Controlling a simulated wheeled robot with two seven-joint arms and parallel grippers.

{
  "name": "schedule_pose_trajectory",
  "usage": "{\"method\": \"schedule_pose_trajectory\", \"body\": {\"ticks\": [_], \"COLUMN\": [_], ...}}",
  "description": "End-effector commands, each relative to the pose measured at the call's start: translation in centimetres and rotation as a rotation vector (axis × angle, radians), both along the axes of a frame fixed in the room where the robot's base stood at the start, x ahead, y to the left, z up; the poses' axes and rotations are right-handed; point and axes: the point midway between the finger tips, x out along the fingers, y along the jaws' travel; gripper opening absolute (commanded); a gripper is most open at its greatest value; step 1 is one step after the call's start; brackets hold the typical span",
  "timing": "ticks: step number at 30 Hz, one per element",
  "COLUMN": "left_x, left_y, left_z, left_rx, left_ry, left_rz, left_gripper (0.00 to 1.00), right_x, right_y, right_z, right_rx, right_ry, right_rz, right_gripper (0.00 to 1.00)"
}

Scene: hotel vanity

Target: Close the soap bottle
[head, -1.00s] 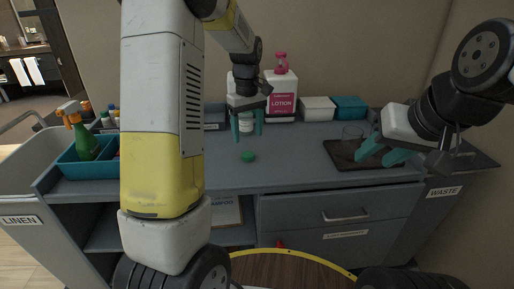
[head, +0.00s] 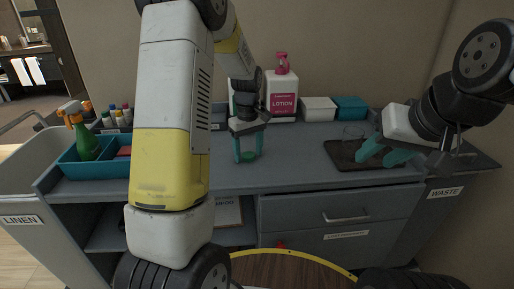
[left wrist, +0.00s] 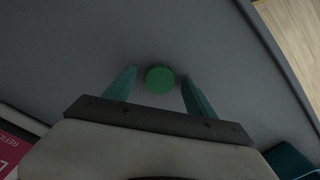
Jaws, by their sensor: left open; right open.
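A small round green cap (head: 248,157) lies on the grey counter, near its front edge. In the left wrist view the cap (left wrist: 160,79) shows between the two teal fingertips, with a gap on each side. My left gripper (head: 248,152) is open and points down over the cap, and it also shows in the left wrist view (left wrist: 158,88). The soap bottle cannot be made out now; my left gripper and wrist block the counter behind the cap. My right gripper (head: 377,153) is open and empty over the dark tray (head: 350,163) at the right.
A lotion bottle (head: 283,95) with a pink pump stands at the back. A white box (head: 318,109) and a teal box (head: 350,107) are to its right. A teal caddy (head: 85,168) with a green spray bottle (head: 84,140) is at the left. The counter between cap and tray is clear.

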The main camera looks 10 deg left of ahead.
Motion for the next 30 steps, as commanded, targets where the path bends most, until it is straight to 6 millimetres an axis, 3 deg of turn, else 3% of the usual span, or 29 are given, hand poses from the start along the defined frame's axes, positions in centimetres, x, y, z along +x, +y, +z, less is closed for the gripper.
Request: {"method": "schedule_pose_trajectory", "body": {"ticks": [8, 18, 30], "left_x": [0.03, 0.03, 0.11], "left_y": [0.0, 0.0, 0.0], "left_z": [0.04, 0.06, 0.88], "left_rx": [0.0, 0.0, 0.0], "left_ry": [-0.001, -0.001, -0.004], "left_rz": [0.0, 0.0, 0.0], "left_gripper": [0.65, 0.01, 0.0], "right_x": [0.0, 0.0, 0.0], "right_y": [0.0, 0.0, 0.0], "right_z": [0.0, 0.0, 0.0], "right_rx": [0.0, 0.0, 0.0], "right_ry": [0.0, 0.0, 0.0], "right_rz": [0.0, 0.0, 0.0], "right_gripper": [0.42, 0.42, 0.42]}}
